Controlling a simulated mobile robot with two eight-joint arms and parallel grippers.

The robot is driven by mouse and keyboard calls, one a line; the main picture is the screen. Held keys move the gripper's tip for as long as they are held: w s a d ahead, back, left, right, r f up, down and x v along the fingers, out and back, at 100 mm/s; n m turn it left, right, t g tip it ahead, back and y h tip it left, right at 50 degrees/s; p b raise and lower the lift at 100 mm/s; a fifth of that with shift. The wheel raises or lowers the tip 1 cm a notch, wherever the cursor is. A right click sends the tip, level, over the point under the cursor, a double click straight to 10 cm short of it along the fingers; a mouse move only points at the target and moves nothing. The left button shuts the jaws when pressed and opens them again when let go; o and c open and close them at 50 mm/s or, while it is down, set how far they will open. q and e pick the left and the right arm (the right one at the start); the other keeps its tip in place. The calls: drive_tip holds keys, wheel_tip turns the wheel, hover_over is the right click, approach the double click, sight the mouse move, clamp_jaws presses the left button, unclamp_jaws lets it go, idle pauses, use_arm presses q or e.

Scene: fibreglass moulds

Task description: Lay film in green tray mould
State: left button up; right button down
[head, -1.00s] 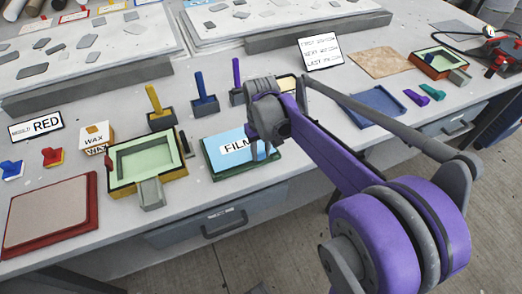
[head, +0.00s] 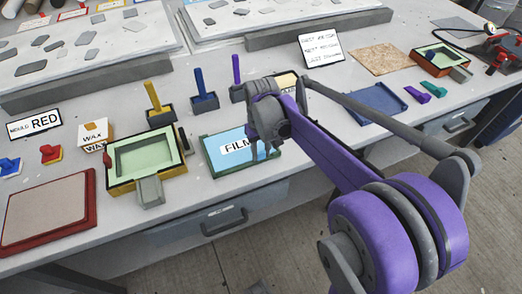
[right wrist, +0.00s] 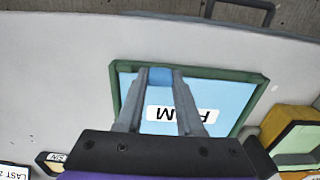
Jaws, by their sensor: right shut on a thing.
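The film (head: 222,143) is a light blue sheet with a white FILM label. It lies within the rim of the green tray mould (head: 212,174) near the table's front edge. In the right wrist view the green rim (right wrist: 200,70) shows around the film (right wrist: 228,92) on its far side and both ends; the near side is partly hidden. My right gripper (head: 265,152) is over the right part of the film, fingers pointing down. It is shut on the film's small blue tab (right wrist: 160,79). My left gripper is not in view.
A yellow-edged mould with a pale green top (head: 116,162) stands left of the tray. Blue and yellow handled tools stand behind. A blue tray (head: 376,103) lies to the right.

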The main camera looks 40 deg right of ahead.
idle(0.3)
drive_tip(key=shift+c, duration=2.3)
unclamp_jaws()
drive_tip(key=shift+r, duration=0.1)
wheel_tip(320, 180, up, 11)
drive_tip(key=p, duration=0.1)
drive_tip(key=shift+a, duration=0.1)
